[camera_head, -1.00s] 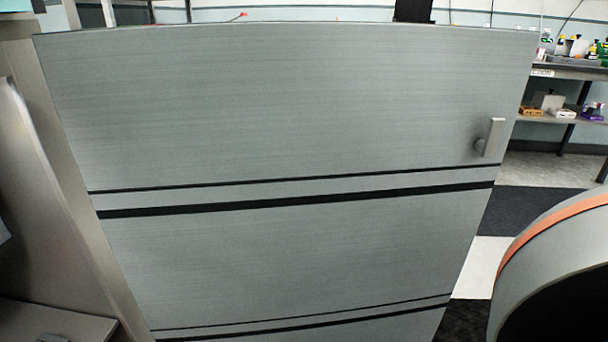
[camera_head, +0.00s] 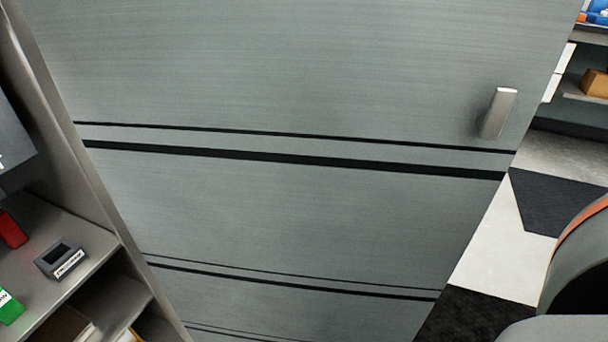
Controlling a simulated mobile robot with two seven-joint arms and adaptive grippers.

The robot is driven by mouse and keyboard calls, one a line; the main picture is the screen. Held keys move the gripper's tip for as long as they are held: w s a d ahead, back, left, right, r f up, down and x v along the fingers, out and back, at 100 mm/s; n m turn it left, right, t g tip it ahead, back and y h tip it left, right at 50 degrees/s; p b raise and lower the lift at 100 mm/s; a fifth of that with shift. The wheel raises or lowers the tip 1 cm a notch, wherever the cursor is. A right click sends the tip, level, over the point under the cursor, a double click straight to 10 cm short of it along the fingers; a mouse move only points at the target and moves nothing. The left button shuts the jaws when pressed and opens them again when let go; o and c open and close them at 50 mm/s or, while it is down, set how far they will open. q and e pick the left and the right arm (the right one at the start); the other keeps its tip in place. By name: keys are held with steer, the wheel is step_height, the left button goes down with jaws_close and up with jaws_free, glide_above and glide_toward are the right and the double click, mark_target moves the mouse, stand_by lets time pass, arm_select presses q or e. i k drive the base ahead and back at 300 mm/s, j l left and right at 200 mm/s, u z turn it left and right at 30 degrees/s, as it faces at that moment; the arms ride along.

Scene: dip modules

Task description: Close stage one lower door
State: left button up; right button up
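A large grey door (camera_head: 290,215) with black horizontal stripes fills most of the head view. It stands swung out from the shelf cabinet (camera_head: 75,225) at the left, whose shelves are exposed. A small silver handle (camera_head: 497,112) sits near the door's right edge. A rounded grey part with an orange band at the lower right looks like part of my own arm. Neither gripper shows, so I see no contact with the door or handle.
On the cabinet shelves are a small grey box (camera_head: 61,259), a red item (camera_head: 11,229) and a green item (camera_head: 9,307). Right of the door is checkered floor (camera_head: 497,240). Farther back, a rack holds a cardboard box (camera_head: 595,83).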

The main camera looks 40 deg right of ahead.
mark_target(281, 170)
steer(key=l+u, duration=0.2)
steer(key=l, duration=0.2)
steer(key=k+l+u, duration=0.15)
steer(key=l, duration=0.2)
steer(key=k+l+u, duration=0.2)
steer(key=l, duration=0.15)
steer(key=k+l+u, duration=0.15)
steer(key=l, duration=0.2)
steer(key=k+l+u, duration=0.2)
steer(key=l+u, duration=0.15)
steer(key=l, duration=0.2)
steer(key=k+l+u, duration=0.15)
steer(key=l, duration=0.2)
steer(key=l+u, duration=0.15)
steer(key=l, duration=0.2)
steer(key=k+l+u, duration=0.1)
steer(key=l, duration=0.3)
steer(key=k+l+u, duration=0.1)
steer(key=l, duration=0.3)
steer(key=k+l+u, duration=0.1)
steer(key=l, duration=0.3)
steer(key=k+l+u, duration=0.15)
steer(key=l, duration=0.25)
